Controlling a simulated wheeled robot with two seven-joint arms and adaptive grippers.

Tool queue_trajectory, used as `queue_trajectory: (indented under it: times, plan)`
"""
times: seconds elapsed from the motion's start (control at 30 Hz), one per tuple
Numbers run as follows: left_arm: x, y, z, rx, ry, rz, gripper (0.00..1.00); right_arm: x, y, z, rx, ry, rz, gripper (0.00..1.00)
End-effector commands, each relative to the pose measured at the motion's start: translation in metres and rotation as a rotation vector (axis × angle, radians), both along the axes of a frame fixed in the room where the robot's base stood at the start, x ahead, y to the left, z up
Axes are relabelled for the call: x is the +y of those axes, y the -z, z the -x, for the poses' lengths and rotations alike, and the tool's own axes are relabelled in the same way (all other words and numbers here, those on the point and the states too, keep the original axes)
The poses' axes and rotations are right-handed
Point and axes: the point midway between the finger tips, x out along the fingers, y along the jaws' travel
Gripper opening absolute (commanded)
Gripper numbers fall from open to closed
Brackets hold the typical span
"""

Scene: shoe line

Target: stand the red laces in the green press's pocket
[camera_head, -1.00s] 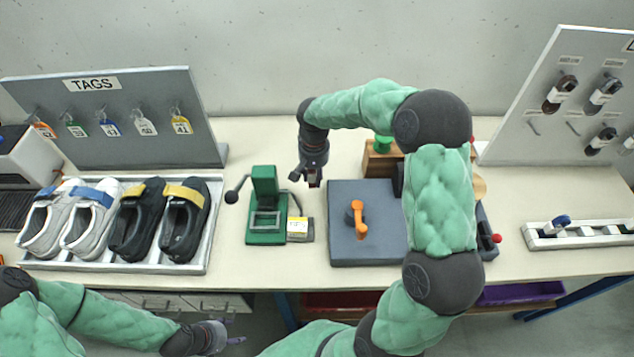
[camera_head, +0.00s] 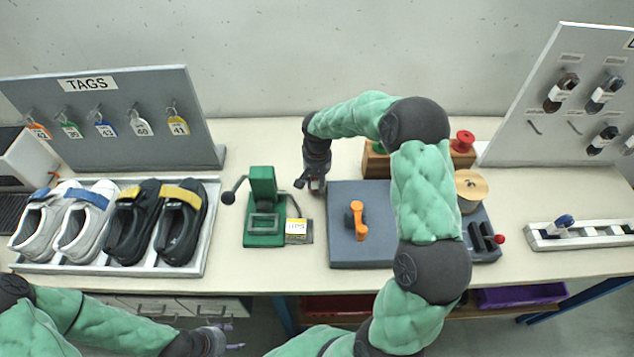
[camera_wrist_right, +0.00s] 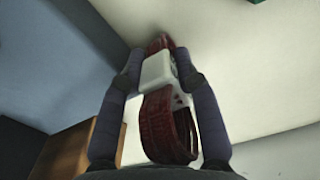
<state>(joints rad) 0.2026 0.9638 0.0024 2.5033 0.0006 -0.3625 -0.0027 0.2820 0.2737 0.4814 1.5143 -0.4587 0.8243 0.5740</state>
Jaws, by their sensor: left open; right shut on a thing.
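The red laces (camera_wrist_right: 167,130), a dark red bundle with a white band, are between the fingers of my right gripper (camera_wrist_right: 168,72) in the right wrist view. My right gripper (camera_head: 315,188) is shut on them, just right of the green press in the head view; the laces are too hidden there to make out. The green press (camera_head: 263,180) stands on the table with a black-knobbed lever on its left and a framed opening low in front. My left gripper (camera_head: 236,338) is open and empty, below the table's front edge.
A yellow-and-white labelled block (camera_head: 297,228) sits at the press's right foot. A dark grey mat (camera_head: 345,250) with an orange-handled tool (camera_head: 356,220) lies to the right. A shoe tray (camera_head: 210,215) stands left. Bare table lies behind the press.

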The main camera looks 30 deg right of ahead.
Motion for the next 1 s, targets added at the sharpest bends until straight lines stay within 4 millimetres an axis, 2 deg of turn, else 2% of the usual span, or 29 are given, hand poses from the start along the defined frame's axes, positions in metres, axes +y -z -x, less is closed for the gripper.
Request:
queue_trajectory:
  times: [0.07,0.1,0.17,0.2,0.5,0.63,0.77,1.0]
  plan:
    - [0.0,0.002,0.0,0.0,0.0,0.0,0.6,0.0,0.003,0.0,0.0,0.0,0.0,0.08]
    - [0.0,0.002,0.0,0.0,0.0,0.0,0.6,0.0,0.004,0.0,0.0,0.0,0.0,0.35]
    - [0.0,0.002,0.0,0.0,0.0,0.0,0.6,0.0,0.003,0.0,0.0,0.0,0.0,0.52]
    - [0.0,0.002,0.0,0.0,0.0,0.0,0.6,0.0,0.003,0.0,0.001,0.0,-0.001,0.56]
    - [0.0,0.001,0.0,0.0,0.0,0.0,0.6,0.0,0.002,0.0,0.0,0.0,0.0,0.56]
    - [0.0,-0.002,0.0,0.0,0.0,0.0,0.6,0.0,-0.005,0.0,-0.001,0.0,0.001,0.56]
    - [0.0,-0.007,0.0,0.0,0.0,0.0,0.6,0.0,-0.024,-0.001,-0.003,-0.001,0.001,0.56]
    - [0.0,-0.019,0.0,0.0,0.0,0.0,0.6,0.0,-0.074,0.0,-0.003,-0.001,0.001,0.56]
